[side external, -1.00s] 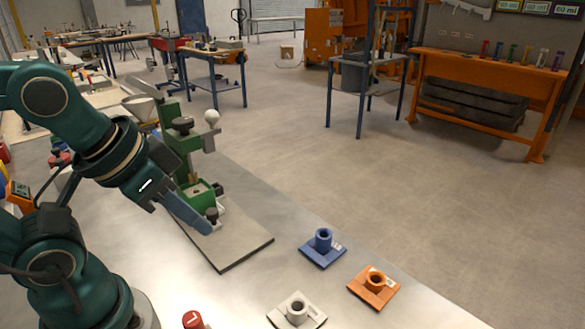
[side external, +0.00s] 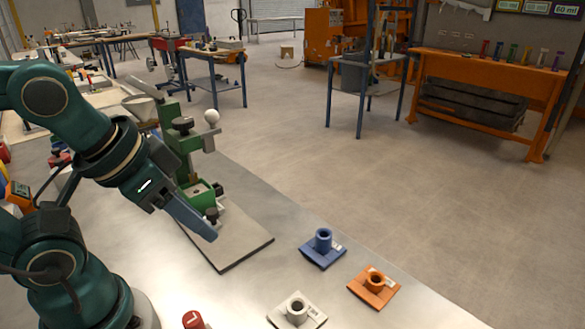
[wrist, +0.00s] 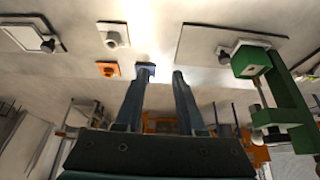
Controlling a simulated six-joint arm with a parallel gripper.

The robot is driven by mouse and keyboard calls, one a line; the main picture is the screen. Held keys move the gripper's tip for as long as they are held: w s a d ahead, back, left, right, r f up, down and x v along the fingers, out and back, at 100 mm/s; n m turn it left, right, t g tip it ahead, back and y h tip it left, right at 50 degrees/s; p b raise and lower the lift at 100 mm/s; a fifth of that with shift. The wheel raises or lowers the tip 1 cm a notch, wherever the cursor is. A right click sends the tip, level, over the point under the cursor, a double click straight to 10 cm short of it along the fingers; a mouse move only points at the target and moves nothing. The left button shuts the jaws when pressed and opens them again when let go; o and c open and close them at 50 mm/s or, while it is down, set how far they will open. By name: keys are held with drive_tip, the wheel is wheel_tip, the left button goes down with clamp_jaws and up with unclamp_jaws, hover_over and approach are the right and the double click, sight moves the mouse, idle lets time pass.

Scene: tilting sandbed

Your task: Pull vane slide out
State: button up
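The green device (side external: 203,193) stands on a grey base plate (side external: 247,239). It has an upright arm with a dark knob and a white ball. A small dark knob (side external: 212,214) sits low at its front, apparently on the vane slide; the slide itself is mostly hidden here. In the wrist view this knob (wrist: 222,54) is on a pale flat piece (wrist: 230,46) beside the green body (wrist: 250,62). My gripper (wrist: 161,74) has its two fingers apart with nothing between them. In that view the knob lies right of both fingers. In the side view the fingers overlap the plate near the knob.
Blue (side external: 323,247), orange (side external: 374,287) and pale (side external: 296,311) square pieces with raised round sockets lie on the metal table to the right of the plate. A red cap (side external: 193,320) is at the bottom edge. The table between plate and pieces is clear.

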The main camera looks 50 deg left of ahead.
drive_tip(key=m+g+y, duration=0.3)
drive_tip(key=m+g, duration=0.6)
hover_over(213, 211)
drive_tip(key=w+d, duration=0.2)
wheel_tip(213, 211, down, 7)
drive_tip(key=shift+x, duration=2.7)
clamp_jaws()
drive_tip(key=shift+r, duration=0.1)
